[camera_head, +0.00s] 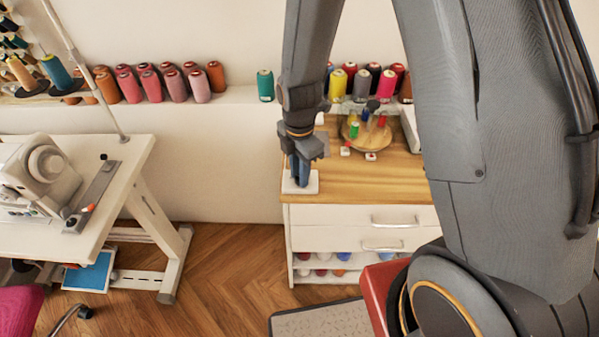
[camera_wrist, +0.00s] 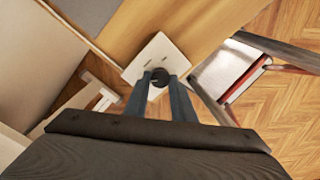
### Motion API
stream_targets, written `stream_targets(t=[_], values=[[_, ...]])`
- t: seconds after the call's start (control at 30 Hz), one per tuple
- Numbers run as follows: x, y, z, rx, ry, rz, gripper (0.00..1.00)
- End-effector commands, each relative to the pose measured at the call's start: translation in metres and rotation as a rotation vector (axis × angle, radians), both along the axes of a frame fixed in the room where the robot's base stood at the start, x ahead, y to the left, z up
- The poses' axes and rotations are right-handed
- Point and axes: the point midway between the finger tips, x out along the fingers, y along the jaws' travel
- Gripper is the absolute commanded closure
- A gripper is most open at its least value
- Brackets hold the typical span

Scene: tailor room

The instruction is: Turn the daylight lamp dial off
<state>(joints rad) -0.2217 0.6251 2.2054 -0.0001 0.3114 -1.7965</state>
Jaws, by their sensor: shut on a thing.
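The daylight lamp dial (camera_wrist: 160,76) is a small dark round knob on a white square plate (camera_wrist: 157,50) with two small slots. The plate lies at the front left corner of the wooden cabinet top, and it also shows in the head view (camera_head: 311,184). My gripper (camera_wrist: 160,85) points down at the plate, with its two fingers shut on the dial, one on each side. In the head view my gripper (camera_head: 300,178) hides the dial. Which way the dial is turned cannot be told.
The wooden top (camera_head: 385,185) holds a round wooden stand (camera_head: 367,137) with small spools to the right. White drawers (camera_head: 362,228) are below. Several thread cones (camera_head: 170,82) line the wall ledge. A sewing machine table (camera_head: 120,155) stands left, with open floor (camera_head: 230,265) between.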

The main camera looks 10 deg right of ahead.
Motion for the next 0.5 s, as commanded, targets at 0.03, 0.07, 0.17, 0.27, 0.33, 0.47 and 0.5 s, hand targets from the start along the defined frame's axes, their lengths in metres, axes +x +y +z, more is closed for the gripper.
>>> stream_targets(t=[0.03, 0.07, 0.17, 0.27, 0.33, 0.47, 0.5], values=[[0.0013, 0.0005, 0.0012, 0.0, -0.003, 0.023, 0.99], [0.0013, 0.0005, 0.0012, 0.0, -0.003, 0.037, 0.99], [0.0012, 0.0005, 0.0012, 0.0, -0.003, 0.075, 0.99], [0.0013, 0.0004, 0.0012, 0.0, -0.003, 0.1, 0.99], [0.0013, 0.0004, 0.0012, 0.0, -0.003, 0.111, 0.99], [0.0013, 0.0004, 0.0013, 0.001, -0.004, 0.123, 0.99], [0.0013, 0.0004, 0.0013, 0.001, -0.004, 0.125, 0.99]])
